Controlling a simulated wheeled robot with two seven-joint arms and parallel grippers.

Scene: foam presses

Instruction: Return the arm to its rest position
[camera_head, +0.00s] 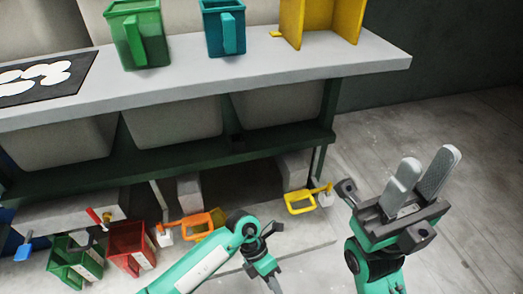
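My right gripper (428,163) is at the right of the head view, pointing up over the bare floor. Its two grey finger pads stand apart with nothing between them, so it is open and empty. My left arm (200,266) comes in from the lower left and bends down at a dark joint. Its far end (262,264) is small and runs to the bottom edge, so the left fingers cannot be made out. Both arms are in front of the workbench (365,62), apart from its top.
On the bench stand a green container (130,40), a teal container (212,30), a yellow holder (325,18) and a black mat (25,98) with white pieces. Below are green (75,262) and red (130,245) crates, with orange (197,226) and yellow (302,203) tools. Floor at right is clear.

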